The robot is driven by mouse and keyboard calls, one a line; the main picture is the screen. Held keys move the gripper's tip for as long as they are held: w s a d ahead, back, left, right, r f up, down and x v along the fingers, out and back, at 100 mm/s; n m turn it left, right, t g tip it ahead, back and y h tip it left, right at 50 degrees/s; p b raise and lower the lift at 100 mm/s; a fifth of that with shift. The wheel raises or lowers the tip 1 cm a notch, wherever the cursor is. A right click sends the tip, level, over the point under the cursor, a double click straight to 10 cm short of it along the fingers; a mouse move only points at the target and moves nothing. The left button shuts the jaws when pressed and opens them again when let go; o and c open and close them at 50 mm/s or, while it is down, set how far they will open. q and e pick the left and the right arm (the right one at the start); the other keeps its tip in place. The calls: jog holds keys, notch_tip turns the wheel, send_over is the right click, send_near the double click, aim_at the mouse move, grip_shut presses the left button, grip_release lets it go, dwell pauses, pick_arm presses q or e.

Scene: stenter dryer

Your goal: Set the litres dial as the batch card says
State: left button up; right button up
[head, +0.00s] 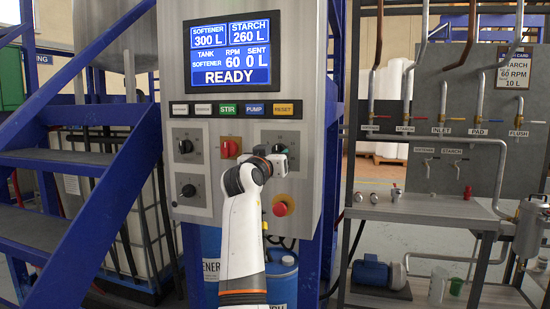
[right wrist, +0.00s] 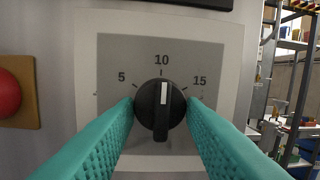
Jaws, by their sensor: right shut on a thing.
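The litres dial is a black knob (right wrist: 160,125) with a white pointer mark on a grey scale plate (right wrist: 215,60) in the right wrist view. The mark points up at 10, between 5 on the left and 15 on the right. My right gripper (right wrist: 162,108) is shut on the knob, one teal finger on each side. In the head view my right gripper (head: 279,158) is at the panel's right side and hides most of this dial. The batch card (head: 514,72) at upper right reads STARCH, 60 RPM, 10 L. My left gripper is not in view.
The panel screen (head: 230,53) reads tank SOFTENER, RPM 60, SENT 0 L, READY. Labelled buttons (head: 228,109) run below it. A red switch (head: 230,148) and black dials (head: 185,146) are left of my gripper; a red stop button (head: 280,208) is below it.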

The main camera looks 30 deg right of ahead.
jog(key=shift+r, duration=0.3)
jog(key=o, duration=1)
jog(key=shift+f, duration=0.25)
jog(key=b+v, duration=0.3)
jog(key=v, duration=0.9)
jog(key=shift+w, duration=0.1)
